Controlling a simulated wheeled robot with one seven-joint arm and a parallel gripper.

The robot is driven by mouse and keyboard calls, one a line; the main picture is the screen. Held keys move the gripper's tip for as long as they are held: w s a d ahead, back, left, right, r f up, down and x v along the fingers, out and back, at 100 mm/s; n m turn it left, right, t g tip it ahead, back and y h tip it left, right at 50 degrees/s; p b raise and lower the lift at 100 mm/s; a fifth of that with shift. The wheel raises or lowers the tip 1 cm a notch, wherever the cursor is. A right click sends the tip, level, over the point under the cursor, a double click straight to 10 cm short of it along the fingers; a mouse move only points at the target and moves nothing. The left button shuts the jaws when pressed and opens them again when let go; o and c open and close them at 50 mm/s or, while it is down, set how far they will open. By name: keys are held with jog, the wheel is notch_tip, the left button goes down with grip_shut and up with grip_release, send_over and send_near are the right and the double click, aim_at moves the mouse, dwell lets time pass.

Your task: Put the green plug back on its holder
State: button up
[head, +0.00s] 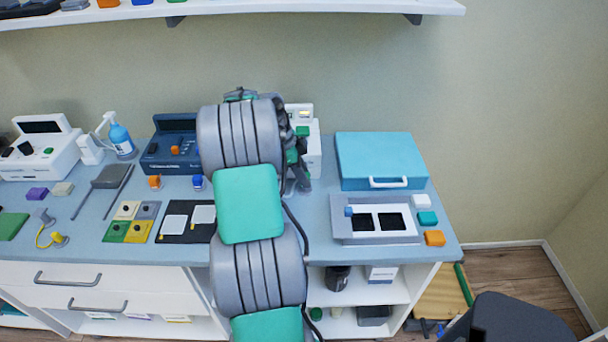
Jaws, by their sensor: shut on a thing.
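My gripper (298,178) is at the back of the counter, in front of a white device (313,152), and is partly hidden by my own arm. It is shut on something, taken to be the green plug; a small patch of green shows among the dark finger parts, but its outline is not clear. An orange plug (154,182) and a blue plug (197,181) stand in front of the navy device (160,155). A holder for the green plug cannot be made out; my arm covers the counter to their right.
A teal case (380,155) and a grey tray with black wells (375,236) are on the right. White, teal and orange blocks (434,238) lie beside the tray. Coloured squares (138,231) and a black mat (172,238) lie left of my arm. A shelf (300,8) hangs above.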

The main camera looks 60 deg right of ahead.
jog(key=shift+f+b, duration=0.85)
jog(key=shift+f, duration=0.15)
dwell(0.3)
dwell(0.4)
jog(key=o, duration=1.5)
jog(key=shift+r, duration=0.2)
jog(key=shift+r+p, duration=2.65)
jog(key=shift+r, duration=0.8)
jog(key=shift+f, duration=0.1)
jog(key=shift+s, duration=0.15)
